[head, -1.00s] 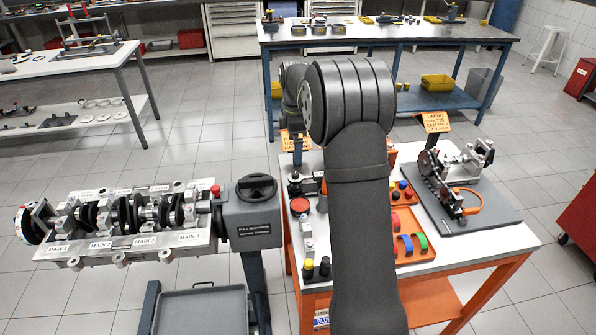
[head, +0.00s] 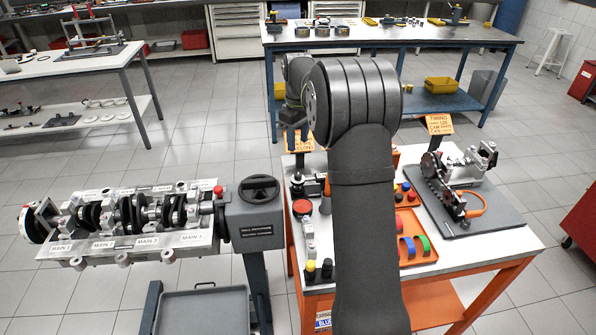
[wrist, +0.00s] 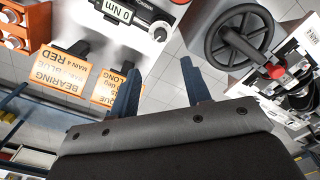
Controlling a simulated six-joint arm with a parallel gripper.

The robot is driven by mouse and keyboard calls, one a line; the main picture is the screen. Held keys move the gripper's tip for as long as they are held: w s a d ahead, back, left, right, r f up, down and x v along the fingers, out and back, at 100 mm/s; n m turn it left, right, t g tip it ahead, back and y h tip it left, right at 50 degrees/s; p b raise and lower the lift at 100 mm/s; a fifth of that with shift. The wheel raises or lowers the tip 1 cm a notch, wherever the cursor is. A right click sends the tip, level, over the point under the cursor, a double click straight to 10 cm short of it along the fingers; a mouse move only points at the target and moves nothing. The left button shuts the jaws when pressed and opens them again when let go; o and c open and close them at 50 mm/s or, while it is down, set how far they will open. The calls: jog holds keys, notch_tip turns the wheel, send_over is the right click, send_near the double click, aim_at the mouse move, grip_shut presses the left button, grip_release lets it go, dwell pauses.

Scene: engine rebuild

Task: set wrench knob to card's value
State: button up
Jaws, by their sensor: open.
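My gripper's two dark fingers (wrist: 158,98) are open, apart and empty, clear of the wrench. An orange card (wrist: 118,88), partly hidden by a finger, shows fragments reading "QUE" and "LONG"; its value is not readable. A second orange card (wrist: 62,72) reads "BEARING", "MAIN 4 RED" and "BLUE". In the head view my arm covers part of the orange-framed bench (head: 470,256).
A crankshaft block (head: 150,240) with a black handwheel (head: 259,188) stands left of the bench. An orange tray (head: 418,247) of coloured shells and a grey timing plate (head: 480,215) are on the bench. A "TIMING" card (head: 439,124) stands behind.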

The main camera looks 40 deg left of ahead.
aim_at(298, 175)
notch_tip(298, 175, up, 5)
jog(key=m, duration=2.2)
notch_tip(298, 175, down, 17)
jog(key=shift+f, duration=0.1)
grip_shut()
